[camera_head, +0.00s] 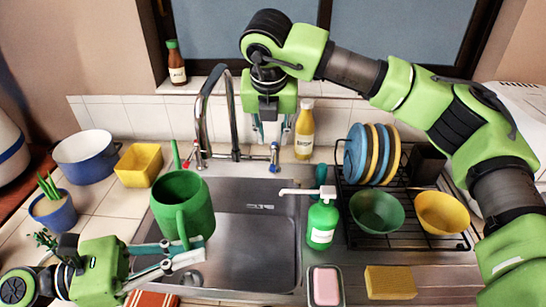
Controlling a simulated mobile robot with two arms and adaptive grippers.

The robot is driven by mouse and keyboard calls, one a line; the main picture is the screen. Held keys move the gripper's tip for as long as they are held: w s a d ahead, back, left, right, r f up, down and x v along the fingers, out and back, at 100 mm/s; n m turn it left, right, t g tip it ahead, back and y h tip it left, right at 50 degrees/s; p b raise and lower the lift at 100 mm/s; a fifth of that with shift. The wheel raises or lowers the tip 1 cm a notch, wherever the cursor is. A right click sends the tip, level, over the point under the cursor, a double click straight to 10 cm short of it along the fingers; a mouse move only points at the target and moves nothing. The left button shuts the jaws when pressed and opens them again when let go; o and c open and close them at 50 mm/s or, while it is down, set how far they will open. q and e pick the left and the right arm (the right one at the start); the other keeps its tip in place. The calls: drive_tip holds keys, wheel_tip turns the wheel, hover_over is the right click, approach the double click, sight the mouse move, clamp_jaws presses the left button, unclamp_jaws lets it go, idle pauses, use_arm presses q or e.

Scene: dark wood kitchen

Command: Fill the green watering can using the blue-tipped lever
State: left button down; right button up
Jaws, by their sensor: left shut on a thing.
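The green watering can (182,205) is held over the left part of the sink. My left gripper (190,254) is shut on its handle at the near side. The faucet (204,105) curves down behind the can, its spout end close to the can's top; I cannot tell whether it is right over the opening. No water stream shows. The blue-tipped lever (274,157) stands right of the faucet base. My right gripper (271,132) points down just above and beside this lever, its fingers apart and empty. The red-tipped lever (199,160) is partly behind the can.
A green soap dispenser (321,222) stands at the sink's right edge. A yellow bottle (304,132) is close to my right gripper. The dish rack (408,238) holds plates and bowls. A blue pot (86,158) and yellow container (139,166) stand left.

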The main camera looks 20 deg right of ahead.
sight(273, 160)
drive_tip(key=x, duration=1.1)
drive_tip(key=shift+f, duration=0.1)
drive_tip(key=shift+c, duration=0.2)
clamp_jaws()
